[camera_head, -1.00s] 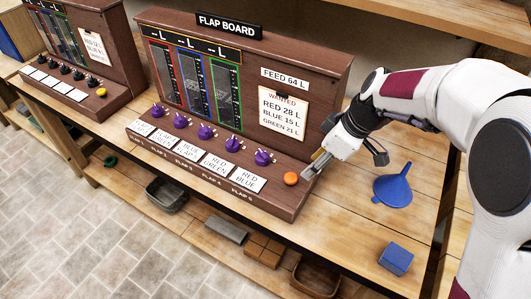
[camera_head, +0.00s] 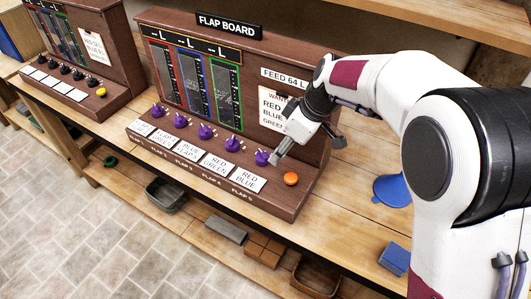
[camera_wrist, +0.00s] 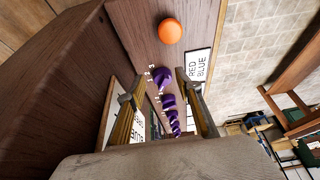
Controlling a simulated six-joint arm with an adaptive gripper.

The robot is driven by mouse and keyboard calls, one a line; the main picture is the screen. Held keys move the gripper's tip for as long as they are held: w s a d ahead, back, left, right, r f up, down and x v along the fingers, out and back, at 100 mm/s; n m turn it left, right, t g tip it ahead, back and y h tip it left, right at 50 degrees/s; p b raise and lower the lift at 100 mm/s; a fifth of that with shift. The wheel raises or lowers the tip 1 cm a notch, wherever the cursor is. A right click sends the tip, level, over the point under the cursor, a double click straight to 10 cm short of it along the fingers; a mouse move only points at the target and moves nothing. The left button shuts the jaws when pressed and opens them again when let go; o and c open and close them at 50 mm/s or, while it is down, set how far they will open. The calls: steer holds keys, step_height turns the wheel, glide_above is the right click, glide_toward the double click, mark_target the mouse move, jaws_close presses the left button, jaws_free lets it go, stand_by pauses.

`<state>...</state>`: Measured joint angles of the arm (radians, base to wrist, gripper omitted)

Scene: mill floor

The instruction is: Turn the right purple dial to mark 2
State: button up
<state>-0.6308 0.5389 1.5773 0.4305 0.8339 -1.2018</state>
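The right purple dial (camera_head: 262,157) is the last of the row of purple dials on the flap board's sloped front, above the RED BLUE label. It also shows in the wrist view (camera_wrist: 162,77), with small white numbers beside it. I cannot tell which mark it points to. My gripper (camera_head: 274,158) is right beside this dial in the head view. In the wrist view my gripper (camera_wrist: 154,86) is open, its two fingers apart and the dial showing between their tips. I cannot tell whether a finger touches it.
An orange button (camera_head: 291,179) sits to the right of the dial. The other purple dials (camera_head: 205,131) run off to the left. The wooden panel rises behind.

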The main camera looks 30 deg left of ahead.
mark_target(265, 154)
steer(key=a, duration=0.3)
steer(key=shift+a+f, duration=0.15)
steer(key=shift+f, duration=0.15)
steer(key=x, duration=0.3)
steer(key=shift+a+f, duration=0.25)
steer(key=shift+f, duration=0.4)
steer(key=shift+c, duration=0.4)
steer(key=c, duration=0.7)
